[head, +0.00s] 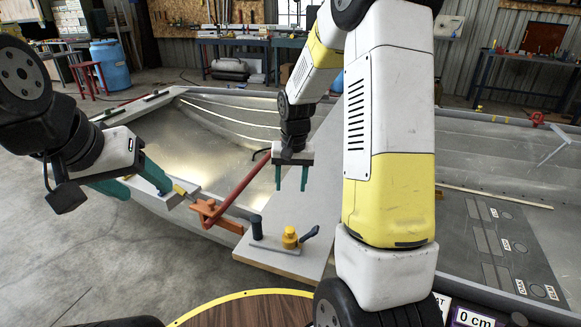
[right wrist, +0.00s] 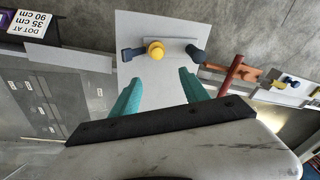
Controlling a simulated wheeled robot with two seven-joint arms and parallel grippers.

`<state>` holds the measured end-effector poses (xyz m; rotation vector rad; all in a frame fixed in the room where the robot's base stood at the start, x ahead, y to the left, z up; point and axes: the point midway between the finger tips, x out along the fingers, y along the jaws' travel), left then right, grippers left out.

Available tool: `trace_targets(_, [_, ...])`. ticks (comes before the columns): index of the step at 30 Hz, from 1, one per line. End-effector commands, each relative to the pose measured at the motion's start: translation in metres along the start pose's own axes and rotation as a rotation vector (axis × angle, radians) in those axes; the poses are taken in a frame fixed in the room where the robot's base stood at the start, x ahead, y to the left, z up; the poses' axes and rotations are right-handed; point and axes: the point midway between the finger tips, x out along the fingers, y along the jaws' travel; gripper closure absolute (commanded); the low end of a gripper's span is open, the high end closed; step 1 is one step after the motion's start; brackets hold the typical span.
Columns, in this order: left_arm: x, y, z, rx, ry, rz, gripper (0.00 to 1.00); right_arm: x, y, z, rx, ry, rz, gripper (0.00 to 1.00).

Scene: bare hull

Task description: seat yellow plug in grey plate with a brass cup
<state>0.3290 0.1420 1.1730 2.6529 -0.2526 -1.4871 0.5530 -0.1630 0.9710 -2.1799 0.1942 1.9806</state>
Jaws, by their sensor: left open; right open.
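A yellow plug-like piece (head: 290,238) stands upright on a light grey plate (head: 275,262), with a dark blue handle (head: 311,233) beside it. It also shows in the right wrist view (right wrist: 155,50), ahead of my fingers. I cannot tell whether a brass cup is under it. My right gripper (head: 291,187) is open and empty, pointing down above and behind the yellow piece. Its teal fingers stand apart in the right wrist view (right wrist: 160,78). My left gripper (head: 147,190) is open beside a smaller pale plate (head: 186,201) bearing a small yellow part (head: 180,190).
A dark post (head: 256,228) stands on the grey plate left of the yellow piece. An orange clamp (head: 208,211) with a long red bar (head: 242,185) sits on the hull edge between my grippers. The open metal hull (head: 215,130) lies behind.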

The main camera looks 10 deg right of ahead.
Motion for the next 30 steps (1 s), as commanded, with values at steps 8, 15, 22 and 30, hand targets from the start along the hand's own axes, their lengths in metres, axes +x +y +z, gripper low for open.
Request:
trace_targets(8, [0.000,0.000,0.000,0.000,0.000,0.000,0.41,-0.134,0.005,0.066,-0.099,0.173,-0.093,0.47])
trace_targets(15, [0.000,0.000,0.000,0.000,0.000,0.000,0.41,-0.199,0.013,0.142,-0.196,0.317,-0.161,0.47])
trace_targets(22, [0.000,0.000,0.000,0.000,0.000,0.000,0.41,-0.219,0.018,0.194,-0.262,0.408,-0.198,0.47])
trace_targets(30, [0.000,0.000,0.000,0.000,0.000,0.000,0.41,-0.222,0.019,0.205,-0.278,0.428,-0.206,0.47])
